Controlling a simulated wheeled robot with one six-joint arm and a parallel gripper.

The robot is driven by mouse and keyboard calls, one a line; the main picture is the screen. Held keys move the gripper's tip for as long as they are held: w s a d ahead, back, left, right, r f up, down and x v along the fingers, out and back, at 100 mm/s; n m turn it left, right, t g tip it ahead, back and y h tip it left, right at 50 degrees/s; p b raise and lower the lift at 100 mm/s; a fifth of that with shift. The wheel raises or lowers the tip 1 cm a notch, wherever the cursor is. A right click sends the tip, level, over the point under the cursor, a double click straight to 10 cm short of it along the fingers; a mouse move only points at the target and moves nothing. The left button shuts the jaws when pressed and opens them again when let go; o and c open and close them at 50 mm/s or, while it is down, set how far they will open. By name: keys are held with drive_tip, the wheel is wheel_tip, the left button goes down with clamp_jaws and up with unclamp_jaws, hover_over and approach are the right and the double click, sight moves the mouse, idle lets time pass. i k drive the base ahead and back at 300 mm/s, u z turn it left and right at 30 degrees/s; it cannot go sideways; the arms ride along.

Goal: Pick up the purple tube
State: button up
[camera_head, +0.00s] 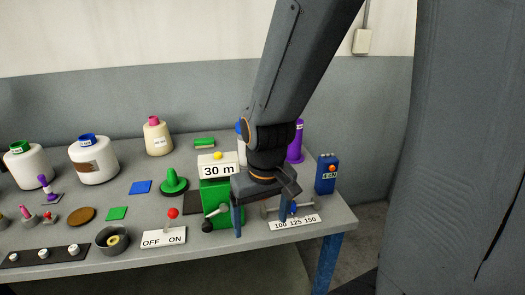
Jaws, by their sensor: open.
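A tall purple tube (298,146) stands upright at the back right of the table, partly hidden behind my arm and gripper. Only its right side and top show. My gripper (260,226) points down in front of it, nearer the table's front edge. The two fingers are apart with nothing seen held between them. The fingers overlap the green box and the lever area in the picture, so contact there cannot be told.
A green box labelled "30 m" (208,194) stands left of my gripper. A blue box (326,174) stands right of the tube. A "100 125 150" scale (295,223) lies at the front. White bobbins (93,165) and small coloured parts fill the left.

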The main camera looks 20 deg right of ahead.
sight(294, 149)
drive_tip(key=k, duration=0.4)
drive_tip(key=z, duration=0.5)
drive_tip(key=i, duration=0.85)
drive_tip(key=z, duration=0.25)
